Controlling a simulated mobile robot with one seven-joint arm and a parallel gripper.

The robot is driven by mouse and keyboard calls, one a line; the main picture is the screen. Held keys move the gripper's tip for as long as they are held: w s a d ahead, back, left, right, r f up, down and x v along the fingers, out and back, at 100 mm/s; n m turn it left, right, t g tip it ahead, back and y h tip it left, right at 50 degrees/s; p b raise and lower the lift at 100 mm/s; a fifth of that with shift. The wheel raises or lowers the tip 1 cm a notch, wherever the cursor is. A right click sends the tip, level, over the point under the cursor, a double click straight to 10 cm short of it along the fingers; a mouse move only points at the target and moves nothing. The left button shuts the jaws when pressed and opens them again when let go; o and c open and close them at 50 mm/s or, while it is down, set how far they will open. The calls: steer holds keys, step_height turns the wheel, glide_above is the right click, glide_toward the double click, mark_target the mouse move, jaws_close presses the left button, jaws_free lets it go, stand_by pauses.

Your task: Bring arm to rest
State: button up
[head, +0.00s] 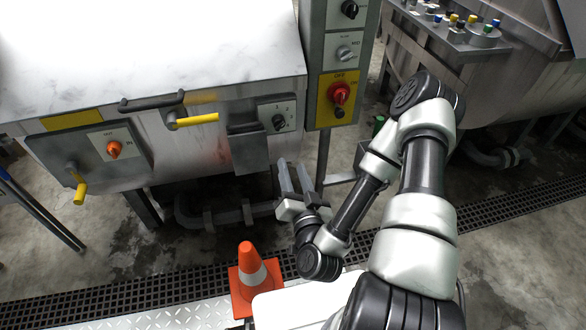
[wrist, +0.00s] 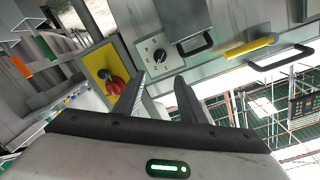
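My arm reaches from the lower right of the head view, bent at the elbow, with its forearm slanting down to the left. My gripper (head: 291,166) points up and away in front of the steel dyeing machine (head: 215,135), below its front panel. In the wrist view my gripper (wrist: 162,80) shows two fingers apart with nothing between them. Beyond them are a dark selector knob (wrist: 159,55) and a red rotary switch on a yellow plate (wrist: 114,85). I cannot tell exactly how far the fingers are from the machine.
The machine front has yellow-handled levers (head: 195,119), an orange knob (head: 114,149) and a red main switch (head: 340,94). An orange traffic cone (head: 252,272) stands near my base, left of the wrist. A second machine (head: 480,75) is at right. Floor grating (head: 500,225) runs across.

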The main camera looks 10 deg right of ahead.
stand_by(0.3)
steer(key=w+a+r+n+g+y, duration=0.25)
steer(key=w+n+g+y, duration=0.2)
steer(key=n, duration=0.35)
steer(key=d+r+n+g+h, duration=0.1)
steer(key=d+r+g+h, duration=0.25)
steer(key=r, duration=0.35)
steer(key=s+r+m+g, duration=0.1)
steer(key=s+r+g, duration=0.1)
steer(key=s+r, duration=0.75)
steer(key=s+r+m+g, duration=0.15)
steer(key=s+r, duration=0.45)
steer(key=s, duration=0.6)
step_height(320, 180, up, 13)
steer(key=s+p, duration=0.1)
steer(key=p, duration=1.2)
steer(key=shift+s+a, duration=0.15)
steer(key=shift+g, duration=0.25)
